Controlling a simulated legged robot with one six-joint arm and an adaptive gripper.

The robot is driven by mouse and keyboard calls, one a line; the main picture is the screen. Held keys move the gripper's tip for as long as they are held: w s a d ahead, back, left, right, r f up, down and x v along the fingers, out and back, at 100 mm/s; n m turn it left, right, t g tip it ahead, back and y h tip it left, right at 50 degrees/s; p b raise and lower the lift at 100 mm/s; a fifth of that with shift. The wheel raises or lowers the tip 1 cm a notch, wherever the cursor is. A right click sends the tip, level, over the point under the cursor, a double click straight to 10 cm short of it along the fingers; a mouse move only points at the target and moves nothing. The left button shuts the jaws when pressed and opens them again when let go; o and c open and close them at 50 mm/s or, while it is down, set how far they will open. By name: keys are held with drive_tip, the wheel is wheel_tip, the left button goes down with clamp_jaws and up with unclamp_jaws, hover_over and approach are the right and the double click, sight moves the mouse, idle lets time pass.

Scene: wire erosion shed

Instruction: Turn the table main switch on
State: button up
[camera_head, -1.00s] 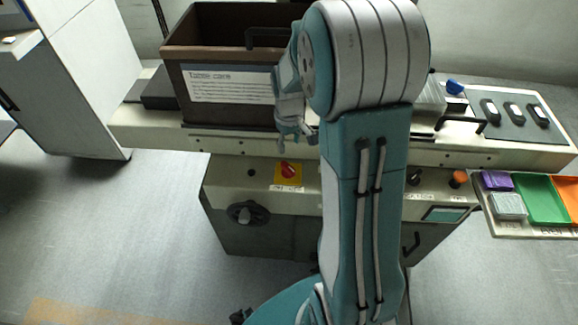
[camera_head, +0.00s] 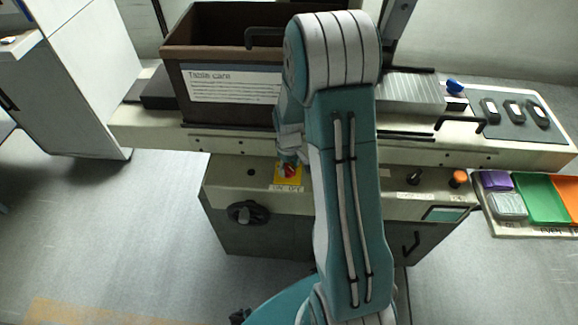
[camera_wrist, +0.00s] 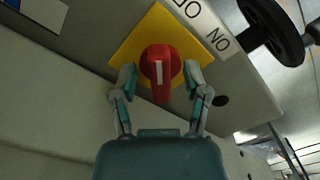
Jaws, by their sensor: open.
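The main switch is a red rotary knob (camera_head: 290,171) on a yellow square plate (camera_head: 289,184), on the front panel under the table. A white label strip (camera_head: 286,189) sits just below the plate. In the wrist view the knob (camera_wrist: 160,68) has a white line on its grip, which points down the picture towards my gripper's palm. My gripper (camera_wrist: 160,80) is open, with one fingertip on each side of the knob. Whether they touch it I cannot tell. In the head view my gripper (camera_head: 288,157) is at the plate's upper edge, partly hidden by my arm.
A dark rotary handle (camera_head: 247,212) stands out from the cabinet, below left of the plate; it also shows in the wrist view (camera_wrist: 272,28). A brown "Table care" bin (camera_head: 230,88) stands on the table above. An orange knob (camera_head: 458,178) is at the right.

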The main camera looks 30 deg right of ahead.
clamp_jaws()
drive_tip(key=shift+m, duration=0.3)
drive_tip(key=m, duration=0.3)
drive_tip(key=shift+a+m, duration=0.15)
drive_tip(key=shift+m, duration=0.25)
drive_tip(key=m, duration=0.4)
drive_tip(key=shift+a+m, duration=0.1)
drive_tip(key=shift+m, duration=0.2)
drive_tip(key=m, duration=0.4)
drive_tip(key=shift+w+a+m, duration=0.1)
drive_tip(key=shift+w+m, duration=0.05)
drive_tip(key=shift+m, duration=2.25)
